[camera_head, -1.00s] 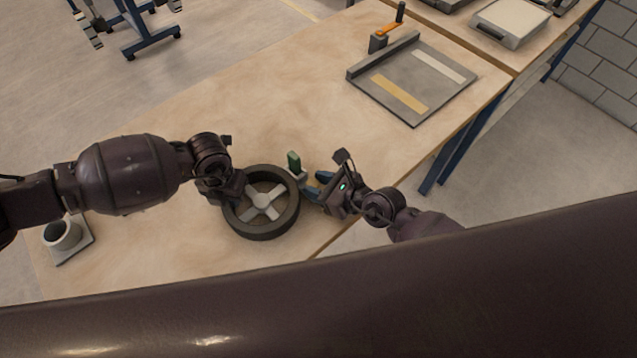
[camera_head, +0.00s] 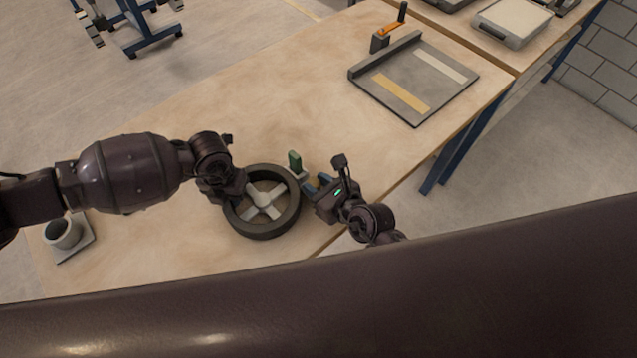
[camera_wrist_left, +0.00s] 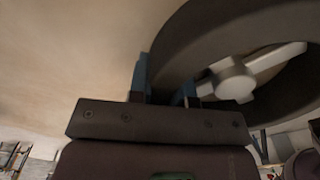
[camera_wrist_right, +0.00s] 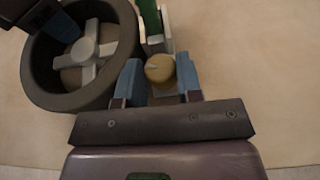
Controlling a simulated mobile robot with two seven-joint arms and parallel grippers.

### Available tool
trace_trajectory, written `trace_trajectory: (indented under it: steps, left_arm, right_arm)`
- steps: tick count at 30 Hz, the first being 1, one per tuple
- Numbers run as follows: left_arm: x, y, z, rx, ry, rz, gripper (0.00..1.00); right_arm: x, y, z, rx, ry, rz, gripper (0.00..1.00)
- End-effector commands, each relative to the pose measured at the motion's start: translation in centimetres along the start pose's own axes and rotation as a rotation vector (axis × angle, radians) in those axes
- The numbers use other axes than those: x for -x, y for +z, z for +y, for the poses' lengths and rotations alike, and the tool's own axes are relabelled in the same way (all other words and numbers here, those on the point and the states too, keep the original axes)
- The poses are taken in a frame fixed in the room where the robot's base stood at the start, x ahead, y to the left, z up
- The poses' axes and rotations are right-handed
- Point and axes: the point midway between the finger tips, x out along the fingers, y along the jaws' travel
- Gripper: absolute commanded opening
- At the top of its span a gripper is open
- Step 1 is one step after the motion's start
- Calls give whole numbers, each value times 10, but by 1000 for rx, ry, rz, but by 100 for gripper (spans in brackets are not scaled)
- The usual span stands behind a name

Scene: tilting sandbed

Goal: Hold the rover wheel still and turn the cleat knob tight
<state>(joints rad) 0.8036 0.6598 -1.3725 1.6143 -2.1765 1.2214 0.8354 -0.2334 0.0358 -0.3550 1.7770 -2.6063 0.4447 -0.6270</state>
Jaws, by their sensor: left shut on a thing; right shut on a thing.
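The rover wheel (camera_head: 262,231), a dark ring with pale cross spokes, lies flat on the wooden bench. My left gripper (camera_head: 235,194) is shut on its rim at the left; in the left wrist view the blue fingers (camera_wrist_left: 165,88) straddle the rim (camera_wrist_left: 172,50). A brass-coloured round cleat knob (camera_wrist_right: 160,69) with a light mark sits beside the wheel, by a green upright piece (camera_wrist_right: 150,15) on a grey base. My right gripper (camera_wrist_right: 158,82) is shut on the knob, a blue finger on each side. In the head view that gripper (camera_head: 313,187) hides the knob.
A grey plate (camera_head: 440,75) with pale strips and an orange-handled clamp (camera_head: 391,27) lies at the back right. A dark cup (camera_head: 62,234) on a grey base stands at the far left. The bench's right edge (camera_head: 400,188) is close to my right arm.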

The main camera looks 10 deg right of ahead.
Motion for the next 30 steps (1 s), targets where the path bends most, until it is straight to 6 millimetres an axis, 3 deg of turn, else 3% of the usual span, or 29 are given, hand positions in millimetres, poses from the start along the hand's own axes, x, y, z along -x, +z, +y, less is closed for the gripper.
trace_trajectory:
  steps: [12,24,25,30]
  left_arm:
    - [0,0,-2,-1,-3,0,0]
    - [0,0,-2,-1,-2,-1,0]
    - [0,0,-2,-1,-2,-1,0]
    - [0,0,-1,-1,-2,-1,0]
  right_arm:
    - [0,2,3,-58,-129,-3,9]
    - [0,2,3,-60,-141,-1,9]
    - [0,2,3,-60,-141,-1,34]
    - [0,1,2,-60,-141,1,59]
